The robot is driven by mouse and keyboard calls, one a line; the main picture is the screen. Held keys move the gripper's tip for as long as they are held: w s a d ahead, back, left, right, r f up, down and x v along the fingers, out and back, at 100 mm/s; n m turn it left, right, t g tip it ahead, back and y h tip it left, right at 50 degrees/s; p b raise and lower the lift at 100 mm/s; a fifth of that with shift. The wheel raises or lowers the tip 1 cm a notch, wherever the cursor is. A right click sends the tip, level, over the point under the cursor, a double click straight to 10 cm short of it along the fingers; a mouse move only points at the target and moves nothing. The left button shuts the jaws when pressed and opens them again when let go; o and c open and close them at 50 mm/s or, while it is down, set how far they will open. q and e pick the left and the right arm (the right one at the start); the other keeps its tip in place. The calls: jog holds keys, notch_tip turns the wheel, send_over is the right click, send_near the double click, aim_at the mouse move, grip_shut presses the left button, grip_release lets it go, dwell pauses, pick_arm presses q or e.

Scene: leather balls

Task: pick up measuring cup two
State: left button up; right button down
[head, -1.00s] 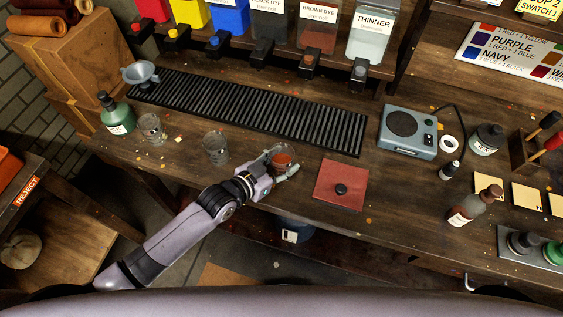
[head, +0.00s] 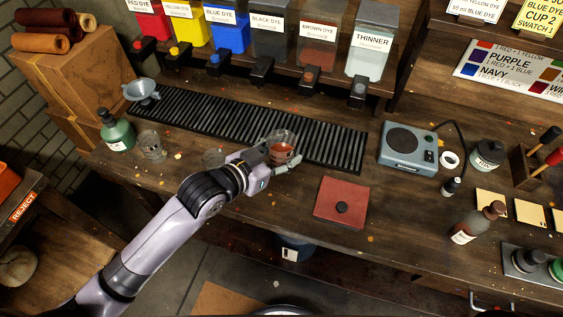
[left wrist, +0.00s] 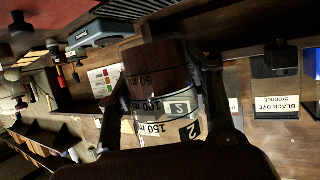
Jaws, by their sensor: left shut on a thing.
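Measuring cup two (head: 281,152) is a clear glass cup with reddish-brown liquid in it. It stands out above the front edge of the black slatted rack in the head view. My left gripper (head: 279,162) is shut around its sides. In the left wrist view the cup (left wrist: 163,95) sits between both fingers, and its labels with "2", "50", "100" and "150 m" show upside down. Whether its base is clear of the table cannot be told for sure. My right gripper is not in view.
The slatted rack (head: 240,120) lies behind the cup, below the dye dispensers (head: 270,40). A red square sheet (head: 340,203) and a grey scale-like device (head: 408,147) are right.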

aim_at(281, 132)
pick_arm(q)
jog(key=shift+r, duration=3.75)
